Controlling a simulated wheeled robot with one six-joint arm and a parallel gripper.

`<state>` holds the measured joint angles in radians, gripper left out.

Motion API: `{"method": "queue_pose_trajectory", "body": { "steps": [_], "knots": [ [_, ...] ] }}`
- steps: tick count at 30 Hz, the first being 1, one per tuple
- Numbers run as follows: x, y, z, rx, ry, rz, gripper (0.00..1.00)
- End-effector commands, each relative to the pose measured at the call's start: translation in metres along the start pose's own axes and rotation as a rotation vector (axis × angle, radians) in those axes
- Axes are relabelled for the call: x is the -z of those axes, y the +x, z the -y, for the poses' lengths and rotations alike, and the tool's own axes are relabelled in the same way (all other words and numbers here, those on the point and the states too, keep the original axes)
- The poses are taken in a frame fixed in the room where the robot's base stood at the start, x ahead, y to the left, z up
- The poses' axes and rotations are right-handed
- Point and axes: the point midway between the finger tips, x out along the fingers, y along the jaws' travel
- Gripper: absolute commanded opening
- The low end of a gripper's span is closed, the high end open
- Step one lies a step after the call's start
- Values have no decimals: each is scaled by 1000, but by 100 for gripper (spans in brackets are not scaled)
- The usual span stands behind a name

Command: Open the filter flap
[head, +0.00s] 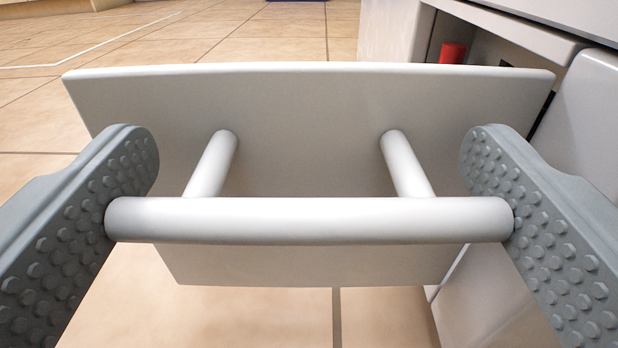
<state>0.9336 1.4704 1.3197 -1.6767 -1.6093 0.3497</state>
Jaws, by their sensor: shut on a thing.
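The filter flap (310,110) is a light grey panel across the middle of the head view. Its white bar handle (310,221) faces me on two posts. My gripper (308,215) is shut on the handle, with one studded grey finger pressed against each end of the bar. The flap stands out from the white cabinet front (590,130) at the right, at an angle to it. A dark opening shows behind its right end. The flap's hinge and far side are hidden.
A red cylindrical part (452,54) shows inside the opening at the upper right. The tan tiled floor (200,45) lies behind and below the flap, with free room at the left. A white line runs across the floor at the upper left.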

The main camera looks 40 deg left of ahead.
Motion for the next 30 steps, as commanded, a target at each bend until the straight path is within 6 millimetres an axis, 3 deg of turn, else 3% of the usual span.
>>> {"method": "queue_pose_trajectory", "body": {
  "steps": [12, 13, 14, 23, 30],
  "knots": [
    [0, 0, 0, 7, 0, -1, 50],
    [0, 0, 0, 7, 0, -1, 93],
    [0, 0, -1, 7, 0, -1, 98],
    [0, -3, -1, 6, 0, 0, 100],
    [0, -34, -1, 3, -1, 0, 100]
  ]
}}
